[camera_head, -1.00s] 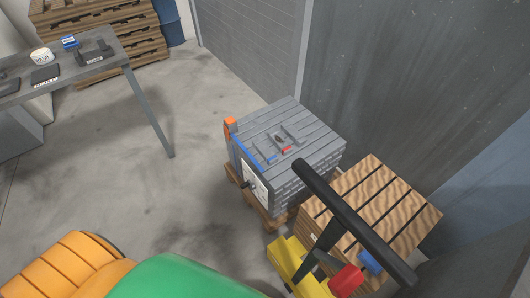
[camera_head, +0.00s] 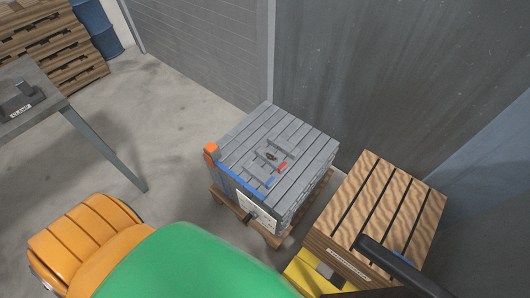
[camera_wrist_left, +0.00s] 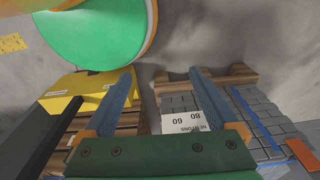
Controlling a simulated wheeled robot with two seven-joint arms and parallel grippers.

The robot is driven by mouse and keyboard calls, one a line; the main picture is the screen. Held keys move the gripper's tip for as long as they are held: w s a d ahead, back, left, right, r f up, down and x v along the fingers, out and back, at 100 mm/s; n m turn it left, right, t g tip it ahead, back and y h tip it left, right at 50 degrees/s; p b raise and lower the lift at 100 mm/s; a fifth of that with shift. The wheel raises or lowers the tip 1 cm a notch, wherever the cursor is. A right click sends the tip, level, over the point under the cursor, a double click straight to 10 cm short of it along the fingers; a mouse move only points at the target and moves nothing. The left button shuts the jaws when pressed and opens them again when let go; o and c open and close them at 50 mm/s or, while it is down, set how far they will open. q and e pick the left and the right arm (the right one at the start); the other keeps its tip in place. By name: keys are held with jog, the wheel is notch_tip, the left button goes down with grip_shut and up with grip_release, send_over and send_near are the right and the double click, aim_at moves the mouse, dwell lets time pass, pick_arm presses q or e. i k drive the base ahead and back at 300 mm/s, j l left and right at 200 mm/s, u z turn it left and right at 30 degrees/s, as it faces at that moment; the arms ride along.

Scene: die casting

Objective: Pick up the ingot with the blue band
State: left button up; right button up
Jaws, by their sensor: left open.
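The ingot with the blue band (camera_head: 268,181) lies on top of a stack of grey ingots (camera_head: 312,150), near its front edge in the head view. An ingot with a red band (camera_head: 281,168) lies just behind it. In the left wrist view my left gripper (camera_wrist_left: 162,72) is open and empty, its two fingers wide apart. The side of the stack (camera_wrist_left: 181,102) shows beyond the right finger. The banded ingots cannot be made out there. My left gripper's fingers do not show in the head view, and my right gripper is in neither view.
The stack stands on a wooden pallet (camera_head: 222,197), with a blue strap and an orange corner piece (camera_head: 210,150). A wooden crate (camera_head: 385,205) and a yellow frame with a black handle (camera_head: 395,265) stand close at right. A grey table (camera_head: 42,112) stands at left. Open floor lies between.

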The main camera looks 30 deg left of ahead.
aim_at(256, 171)
jog(key=j+z, duration=0.35)
jog(key=j, duration=0.25)
jog(key=j+z, duration=0.35)
jog(key=j, duration=0.3)
jog(key=j+z, duration=0.3)
jog(key=j, duration=0.3)
jog(key=k+j+z, duration=0.2)
jog(key=j+z, duration=0.15)
jog(key=j, duration=0.25)
